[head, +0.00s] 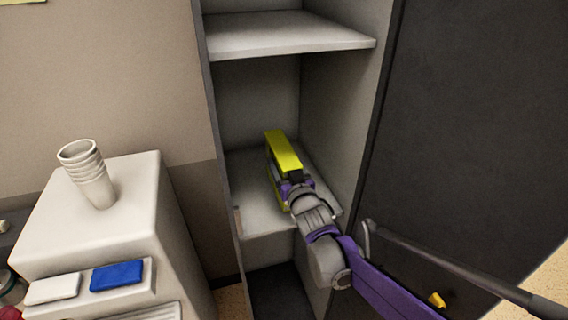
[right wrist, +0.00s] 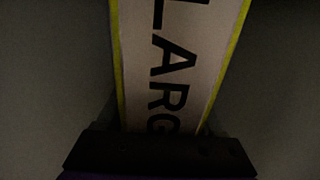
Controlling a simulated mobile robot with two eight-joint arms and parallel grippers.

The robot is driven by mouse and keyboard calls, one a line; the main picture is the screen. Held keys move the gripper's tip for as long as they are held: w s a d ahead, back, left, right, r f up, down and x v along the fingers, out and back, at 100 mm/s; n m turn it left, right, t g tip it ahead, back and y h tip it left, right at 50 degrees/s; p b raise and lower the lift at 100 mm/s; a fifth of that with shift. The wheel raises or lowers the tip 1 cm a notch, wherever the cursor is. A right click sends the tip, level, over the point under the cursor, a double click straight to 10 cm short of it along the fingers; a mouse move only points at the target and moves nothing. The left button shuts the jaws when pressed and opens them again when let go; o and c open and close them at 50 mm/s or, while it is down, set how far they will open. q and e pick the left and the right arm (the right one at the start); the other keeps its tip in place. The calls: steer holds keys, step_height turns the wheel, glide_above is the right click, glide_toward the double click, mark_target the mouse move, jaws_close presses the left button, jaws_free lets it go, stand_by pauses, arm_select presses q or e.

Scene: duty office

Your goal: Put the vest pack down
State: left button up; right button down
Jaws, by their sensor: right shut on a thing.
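The vest pack (head: 285,152) is a yellow-green box-shaped pack in the head view, inside the open cabinet at the middle shelf (head: 256,218). My right gripper (head: 293,184) is shut on its near end. Whether the pack's underside touches the shelf cannot be told. In the right wrist view the pack (right wrist: 170,60) shows a pale label with large dark letters and yellow edges, running up from between the jaws. The right wrist view is dark. My left gripper is not in view.
An upper shelf (head: 285,36) lies above the pack. The cabinet's dark door (head: 470,120) stands open at right. The middle shelf is otherwise clear around the pack.

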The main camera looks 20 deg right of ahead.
steer(key=shift+f, duration=0.15)
jaws_free()
steer(key=shift+r, duration=0.35)
steer(key=s, duration=1.2)
steer(key=s+f+g, duration=0.4)
steer(key=s+f, duration=0.2)
steer(key=s, duration=0.2)
steer(key=s+f+g, duration=0.4)
steer(key=s+f, duration=0.3)
steer(key=s, duration=0.1)
steer(key=s+f+g, duration=0.5)
steer(key=s+f, duration=0.1)
steer(key=s, duration=0.2)
steer(key=shift+s+f+h, duration=0.15)
steer(key=shift+f+h, duration=0.15)
